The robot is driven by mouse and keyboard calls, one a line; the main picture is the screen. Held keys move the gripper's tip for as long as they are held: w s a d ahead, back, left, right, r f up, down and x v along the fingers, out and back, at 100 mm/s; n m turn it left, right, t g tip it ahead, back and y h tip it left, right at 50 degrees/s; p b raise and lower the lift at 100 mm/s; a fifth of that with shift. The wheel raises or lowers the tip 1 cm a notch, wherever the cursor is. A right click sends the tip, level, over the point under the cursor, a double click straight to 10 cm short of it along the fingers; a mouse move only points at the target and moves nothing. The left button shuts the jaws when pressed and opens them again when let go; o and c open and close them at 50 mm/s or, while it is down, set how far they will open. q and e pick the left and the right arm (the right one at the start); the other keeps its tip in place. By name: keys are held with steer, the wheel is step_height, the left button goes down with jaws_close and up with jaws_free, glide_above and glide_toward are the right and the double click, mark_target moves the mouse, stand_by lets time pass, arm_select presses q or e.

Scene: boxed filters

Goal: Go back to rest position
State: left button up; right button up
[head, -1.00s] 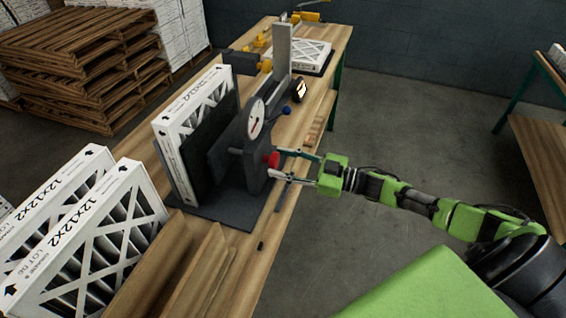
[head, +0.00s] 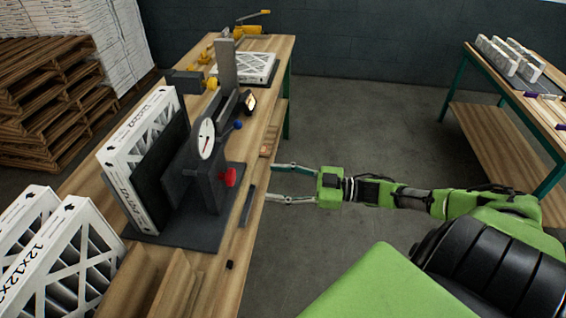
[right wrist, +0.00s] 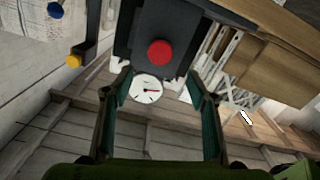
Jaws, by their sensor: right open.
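My right gripper (head: 292,184) is open and empty, just off the right edge of the wooden bench (head: 262,190). Its arm stretches in from the right. In the right wrist view its two fingers (right wrist: 160,95) stand apart, with the red knob (right wrist: 160,52) and white dial (right wrist: 151,89) seen between and beyond them. In the head view the red knob (head: 229,177) is on the dark test fixture (head: 205,180), left of the gripper and apart from it. A boxed filter (head: 150,150) stands upright in the fixture. My left gripper is not in view.
More filters (head: 65,250) stand at the near left of the bench. Another filter (head: 245,68) lies flat at its far end. Pallets (head: 40,90) are at the back left. A second table (head: 510,130) with white boxes stands right. The floor (head: 350,130) between the tables is clear.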

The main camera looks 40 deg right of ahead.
steer(key=shift+s+d, duration=0.5)
steer(key=shift+s, duration=0.05)
steer(key=s+d+f+m+h+b, duration=0.1)
steer(key=s+d+f+m+h, duration=0.15)
steer(key=f, duration=0.75)
steer(key=s+d+f+m+h+b, duration=0.15)
steer(key=f+h, duration=0.25)
steer(key=f, duration=0.5)
steer(key=s+d+f+m+h, duration=0.1)
steer(key=d+f+m+h, duration=0.15)
steer(key=f, duration=0.75)
steer(key=s+a+f+m+g+h+b, duration=0.1)
steer(key=s+a+f+g+h, duration=0.15)
steer(key=s+f, duration=0.55)
steer(key=s+a+f+m+g+h, duration=0.1)
steer(key=s+a+f+g, duration=0.3)
steer(key=f, duration=0.6)
steer(key=s+a+f+g, duration=0.2)
steer(key=s+a+f, duration=0.2)
steer(key=s, duration=0.3)
steer(key=s+a+f+g+b, duration=0.1)
steer(key=s+a+f, duration=0.3)
steer(key=s, duration=0.4)
steer(key=s+a+f+g, duration=0.3)
steer(key=s+a, duration=0.3)
steer(key=s, duration=0.2)
steer(key=shift+s+a+f+b, duration=0.15)
steer(key=shift+s+f+b, duration=0.15)
steer(key=shift+f, duration=0.25)
